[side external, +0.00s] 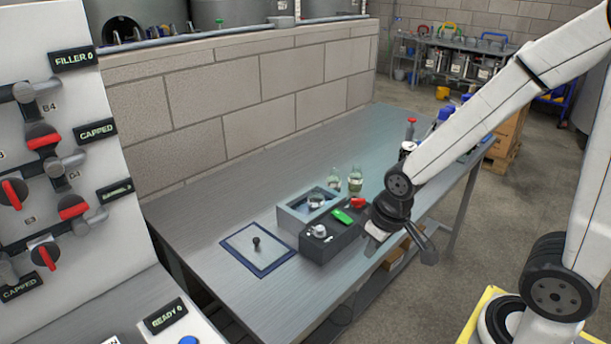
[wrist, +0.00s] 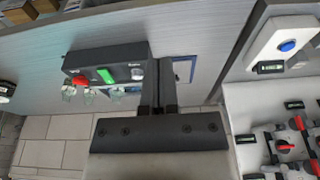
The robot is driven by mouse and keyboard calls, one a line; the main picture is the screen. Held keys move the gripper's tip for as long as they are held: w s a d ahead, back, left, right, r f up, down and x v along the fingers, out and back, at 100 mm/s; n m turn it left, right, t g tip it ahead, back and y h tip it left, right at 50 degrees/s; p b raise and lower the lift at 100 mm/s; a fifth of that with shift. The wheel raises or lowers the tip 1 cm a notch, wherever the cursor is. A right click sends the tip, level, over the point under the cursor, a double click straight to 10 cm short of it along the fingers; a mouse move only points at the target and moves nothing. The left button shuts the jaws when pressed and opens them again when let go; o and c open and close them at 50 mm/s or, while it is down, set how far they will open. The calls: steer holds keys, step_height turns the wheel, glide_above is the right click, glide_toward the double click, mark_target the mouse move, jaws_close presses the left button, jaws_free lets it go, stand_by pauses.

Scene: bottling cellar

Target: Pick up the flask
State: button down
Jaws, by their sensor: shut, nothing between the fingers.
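Two small clear glass flasks stand close together on the metal bench, one flask (side external: 333,177) left of the other flask (side external: 355,182), behind the dark control box in the side view. In the wrist view, small clear glass shapes line the box's lower edge, among them a glass (wrist: 68,93) at the left and a glass (wrist: 88,96) beside it. I cannot tell which is which there. My gripper (wrist: 158,62) is shut and empty. It is above the front side of the bench, right of the dark box in the side view, apart from the flasks.
The dark box (side external: 325,243) has a knob, a green label and a red switch. A grey open-topped box (side external: 290,216) stands behind it. A blue-edged mat (side external: 242,254) with a small black knob lies left. A block wall (side external: 265,105) runs behind the bench; the bench's left end is clear.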

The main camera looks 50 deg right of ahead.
stand_by(0.4)
jaws_free()
steer(key=m+h, duration=0.1)
steer(key=m, duration=0.3)
glide_above(318, 195)
steer(key=shift+t, duration=0.3)
steer(key=f, duration=0.5)
steer(key=shift+s+d+f, duration=0.1)
steer(key=shift+s+f, duration=0.05)
steer(key=shift+s, duration=0.1)
steer(key=shift+x, duration=1.3)
